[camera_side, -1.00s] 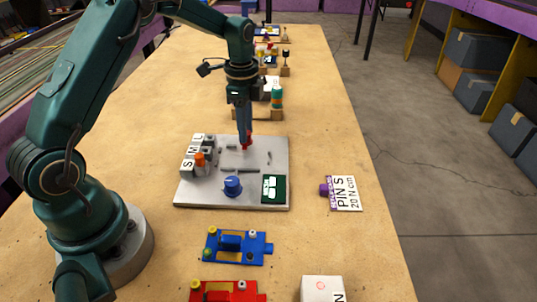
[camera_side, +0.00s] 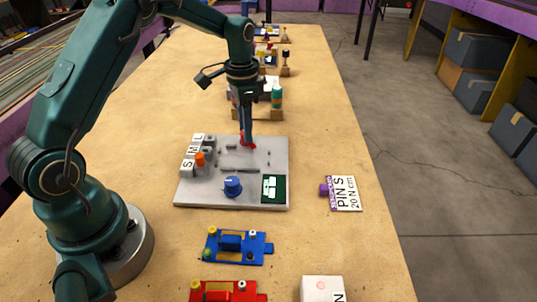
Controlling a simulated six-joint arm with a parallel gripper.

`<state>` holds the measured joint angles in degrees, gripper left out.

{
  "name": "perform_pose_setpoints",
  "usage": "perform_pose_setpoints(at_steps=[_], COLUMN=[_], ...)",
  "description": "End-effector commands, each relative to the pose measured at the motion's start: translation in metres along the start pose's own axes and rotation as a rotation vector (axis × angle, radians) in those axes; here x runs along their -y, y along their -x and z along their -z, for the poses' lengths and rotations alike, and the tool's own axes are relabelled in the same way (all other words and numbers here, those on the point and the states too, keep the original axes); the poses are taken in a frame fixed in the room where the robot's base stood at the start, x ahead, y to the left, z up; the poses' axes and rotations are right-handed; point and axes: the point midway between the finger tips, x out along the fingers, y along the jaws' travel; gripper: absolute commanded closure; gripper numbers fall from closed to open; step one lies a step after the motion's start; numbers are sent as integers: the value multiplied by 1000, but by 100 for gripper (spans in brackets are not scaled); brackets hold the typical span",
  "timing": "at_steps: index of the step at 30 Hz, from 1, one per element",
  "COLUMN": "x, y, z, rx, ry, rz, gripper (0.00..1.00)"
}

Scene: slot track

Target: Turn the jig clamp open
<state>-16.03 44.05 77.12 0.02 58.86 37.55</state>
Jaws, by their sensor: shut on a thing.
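The grey jig plate (camera_side: 218,199) lies on the wooden bench in the middle of the side view. The red jig clamp (camera_side: 248,144) is at the plate's back edge, largely covered by my gripper (camera_side: 246,139). My gripper points straight down and is shut on the red clamp. The clamp's exact angle is too small to tell. A blue knob (camera_side: 232,186) stands at the plate's front, with a dark green panel (camera_side: 273,187) to its right. An orange peg (camera_side: 200,159) and blocks marked S, M and L (camera_side: 192,153) are on the left side.
A card reading PIN S (camera_side: 345,193) with a purple piece lies right of the plate. A blue fixture (camera_side: 236,246), a red fixture (camera_side: 222,291) and a white box (camera_side: 322,289) are in front. A wooden stand (camera_side: 262,113) is close behind my gripper.

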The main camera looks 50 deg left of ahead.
Motion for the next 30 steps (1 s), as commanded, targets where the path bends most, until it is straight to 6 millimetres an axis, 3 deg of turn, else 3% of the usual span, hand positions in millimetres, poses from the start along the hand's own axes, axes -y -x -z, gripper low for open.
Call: perform_pose_setpoints(at_steps=[18,30], x=[0,1], y=[1,2], z=[0,0], rx=[-2,-3], ry=[578,837], rz=[-1,-1], gripper=[100,100])
